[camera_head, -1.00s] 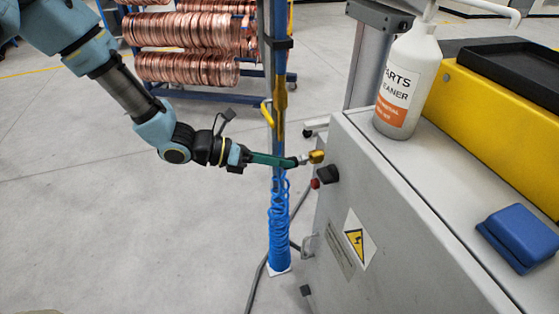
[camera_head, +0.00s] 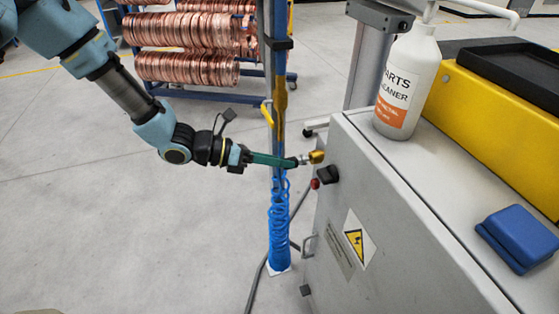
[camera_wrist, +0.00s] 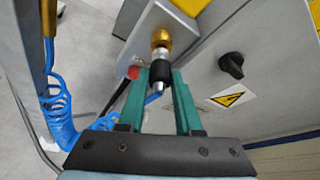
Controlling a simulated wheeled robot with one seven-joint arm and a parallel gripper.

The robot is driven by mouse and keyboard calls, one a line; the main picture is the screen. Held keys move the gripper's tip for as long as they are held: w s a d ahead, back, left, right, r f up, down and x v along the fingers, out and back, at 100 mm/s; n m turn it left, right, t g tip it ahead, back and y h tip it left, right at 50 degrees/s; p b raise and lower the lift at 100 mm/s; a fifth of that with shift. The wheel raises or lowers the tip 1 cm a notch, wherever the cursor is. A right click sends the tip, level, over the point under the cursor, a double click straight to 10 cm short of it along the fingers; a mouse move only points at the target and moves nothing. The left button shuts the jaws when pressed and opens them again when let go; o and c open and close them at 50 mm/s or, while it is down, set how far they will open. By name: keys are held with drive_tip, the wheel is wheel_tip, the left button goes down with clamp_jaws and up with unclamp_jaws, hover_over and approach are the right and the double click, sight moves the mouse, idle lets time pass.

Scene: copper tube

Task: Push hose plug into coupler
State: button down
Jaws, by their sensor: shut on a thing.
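The hose plug (camera_wrist: 161,72), with a black sleeve and a silver metal end, is held between the green fingertips of my gripper (camera_wrist: 160,78). The brass coupler (camera_wrist: 161,38) sits on the grey cabinet's side, straight ahead of the plug. The plug's silver end is in line with the coupler and appears to meet it; how deep it sits cannot be told. In the head view my gripper (camera_head: 296,161) reaches right, past the post, to the brass coupler (camera_head: 317,156). The fingers hide most of the plug there. The blue coiled hose (camera_head: 279,225) hangs below.
The grey cabinet (camera_head: 400,250) carries a black knob (camera_head: 328,174) and a red button (camera_head: 315,184) close below the coupler. Open floor lies left.

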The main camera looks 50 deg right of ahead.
drive_tip(key=shift+s+d, duration=0.4)
drive_tip(key=shift+d, duration=0.2)
drive_tip(key=c, duration=0.5)
unclamp_jaws()
drive_tip(key=b+v, duration=0.2)
drive_tip(key=v, duration=0.8)
drive_tip(key=shift+w+a+r+b, duration=0.15)
drive_tip(key=shift+w+a+b, duration=0.1)
drive_tip(key=shift+b, duration=0.1)
drive_tip(key=w+a+r+m+t+y, duration=0.1)
drive_tip(key=w+a+m+t+y, duration=0.2)
drive_tip(key=a, duration=1.1)
drive_tip(key=w+a+r+m+t+y, duration=0.2)
drive_tip(key=w+a+m+t, duration=0.3)
drive_tip(key=a, duration=0.9)
drive_tip(key=w+a+r+m+t+y, duration=0.2)
drive_tip(key=w+a+m+t+y, duration=0.2)
drive_tip(key=w+a+m, duration=0.4)
drive_tip(key=shift+w+a+r, duration=0.1)
drive_tip(key=shift+w+a, duration=0.15)
drive_tip(key=shift+a, duration=0.9)
drive_tip(key=shift+w+a+f, duration=0.1)
drive_tip(key=shift+w+a, duration=0.1)
drive_tip(key=shift+a, duration=0.95)
drive_tip(key=shift+w+a+r, duration=0.1)
drive_tip(key=shift+w+a, duration=0.15)
drive_tip(key=shift+a, duration=0.9)
